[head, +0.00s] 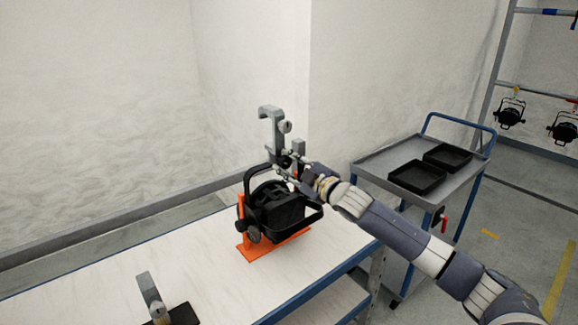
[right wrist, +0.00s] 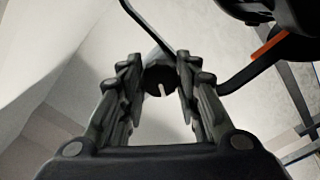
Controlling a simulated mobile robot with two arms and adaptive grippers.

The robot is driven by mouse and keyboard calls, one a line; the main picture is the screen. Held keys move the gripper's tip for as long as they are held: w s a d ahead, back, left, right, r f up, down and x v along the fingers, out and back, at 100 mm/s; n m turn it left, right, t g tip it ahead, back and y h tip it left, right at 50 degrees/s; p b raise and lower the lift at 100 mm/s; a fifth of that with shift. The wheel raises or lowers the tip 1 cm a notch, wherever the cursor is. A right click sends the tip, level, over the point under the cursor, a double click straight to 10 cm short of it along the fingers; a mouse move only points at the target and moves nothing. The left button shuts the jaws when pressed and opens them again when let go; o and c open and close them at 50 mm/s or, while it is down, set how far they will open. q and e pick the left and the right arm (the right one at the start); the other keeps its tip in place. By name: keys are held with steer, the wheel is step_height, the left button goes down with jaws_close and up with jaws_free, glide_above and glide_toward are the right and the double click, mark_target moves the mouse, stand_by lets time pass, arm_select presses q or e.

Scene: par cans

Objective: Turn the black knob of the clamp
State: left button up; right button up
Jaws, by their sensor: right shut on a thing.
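A grey hook clamp (head: 269,112) stands upright above a black par can (head: 285,208), which sits in an orange stand (head: 252,252) on the white bench. My right gripper (head: 285,164) reaches in from the right at the lower part of the clamp. In the right wrist view, the black knob (right wrist: 158,80), with a pale mark on it, lies between the two fingertips (right wrist: 160,84). The gripper is shut on the knob. In the head view the fingers mostly hide the knob. My left gripper is not in view.
The white bench (head: 120,275) has another grey clamp piece (head: 150,288) on a black base at its front. A cart (head: 375,160) with two black trays (head: 417,176) stands at right. A rack with black lamps (head: 510,113) is behind it. A white wall closes the back.

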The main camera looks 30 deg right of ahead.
steer(key=n, duration=0.6)
steer(key=shift+n, duration=0.3)
steer(key=n, duration=0.5)
steer(key=shift+r+p, duration=0.1)
steer(key=shift+p, duration=0.25)
steer(key=shift+n, duration=0.3)
steer(key=o, duration=1.1)
steer(key=shift+s, duration=0.1)
steer(key=shift+s+d, duration=0.1)
steer(key=shift+s, duration=0.45)
steer(key=shift+s+d, duration=0.2)
steer(key=shift+s, duration=2.45)
steer(key=shift+s+d, duration=0.15)
steer(key=shift+s, duration=2.5)
